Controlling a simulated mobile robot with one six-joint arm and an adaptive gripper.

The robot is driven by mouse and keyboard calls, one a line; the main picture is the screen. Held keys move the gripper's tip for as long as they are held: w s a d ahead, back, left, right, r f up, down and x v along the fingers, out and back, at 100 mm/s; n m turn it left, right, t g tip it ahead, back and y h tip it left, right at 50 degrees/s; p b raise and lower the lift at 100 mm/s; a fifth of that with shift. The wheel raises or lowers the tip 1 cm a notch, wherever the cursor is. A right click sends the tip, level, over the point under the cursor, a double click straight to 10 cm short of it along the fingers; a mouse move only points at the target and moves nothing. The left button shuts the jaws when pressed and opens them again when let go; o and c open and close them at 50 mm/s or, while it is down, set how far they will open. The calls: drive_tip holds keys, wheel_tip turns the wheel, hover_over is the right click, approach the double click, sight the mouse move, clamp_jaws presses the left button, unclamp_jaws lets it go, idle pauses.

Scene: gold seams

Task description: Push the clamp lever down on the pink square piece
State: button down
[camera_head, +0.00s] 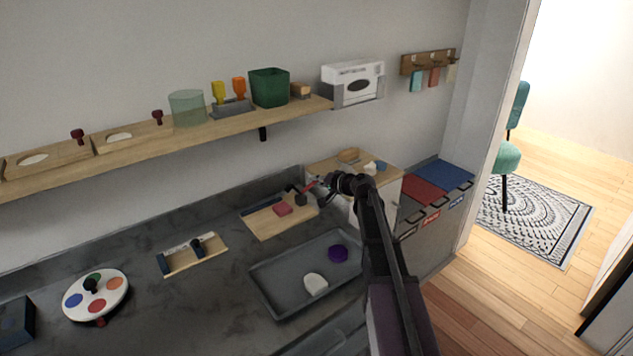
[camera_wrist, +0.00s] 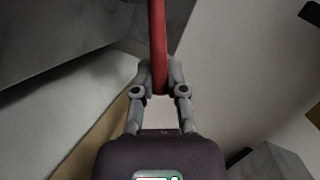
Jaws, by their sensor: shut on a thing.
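The pink square piece (camera_head: 282,210) lies on a light wooden board (camera_head: 270,226) on the grey counter. A dark clamp (camera_head: 301,199) stands on the board at the right of the piece. Its red lever (camera_head: 310,184) sticks up to the right, to my gripper (camera_head: 322,186). In the wrist view, the red lever (camera_wrist: 158,38) runs between both fingers of my gripper (camera_wrist: 160,75), which is shut on it. The pink piece is out of the wrist view. I cannot tell whether the clamp's tip touches the piece.
A grey tray (camera_head: 270,294) with a white piece (camera_head: 315,284) and a purple piece (camera_head: 338,253) lies in front of the board. A wooden box (camera_head: 394,162) with small blocks stands to the right. A shelf (camera_head: 222,124) runs above.

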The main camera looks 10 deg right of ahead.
sight(306, 188)
drive_tip(key=shift+s+a+r+n+h+p, duration=0.1)
drive_tip(key=shift+a+r+n+h+p, duration=0.15)
drive_tip(key=shift+r+n+p, duration=0.3)
drive_tip(key=shift+s+a+r+n+h+p, duration=0.15)
drive_tip(key=shift+r+n+h+p, duration=0.2)
drive_tip(key=shift+p, duration=0.25)
drive_tip(key=shift+s+a+r+n+t+h+p, duration=0.25)
drive_tip(key=shift+a+r+n+h+p, duration=0.3)
drive_tip(key=shift+n+p, duration=0.3)
drive_tip(key=n, duration=0.1)
drive_tip(key=a+n+h, duration=0.1)
drive_tip(key=n+t, duration=0.1)
drive_tip(key=shift+s+a+r+h+p, duration=0.35)
drive_tip(key=shift+a+r, duration=0.05)
drive_tip(key=shift+a+n+h, duration=0.3)
drive_tip(key=shift+a+n, duration=0.05)
drive_tip(key=shift+n, duration=0.1)
drive_tip(key=shift+a, duration=0.1)
drive_tip(key=c, duration=0.7)
unclamp_jaws()
drive_tip(key=shift+s+a+r, duration=0.1)
drive_tip(key=shift+s, duration=0.05)
drive_tip(key=shift+o, duration=0.2)
drive_tip(key=shift+d, duration=0.25)
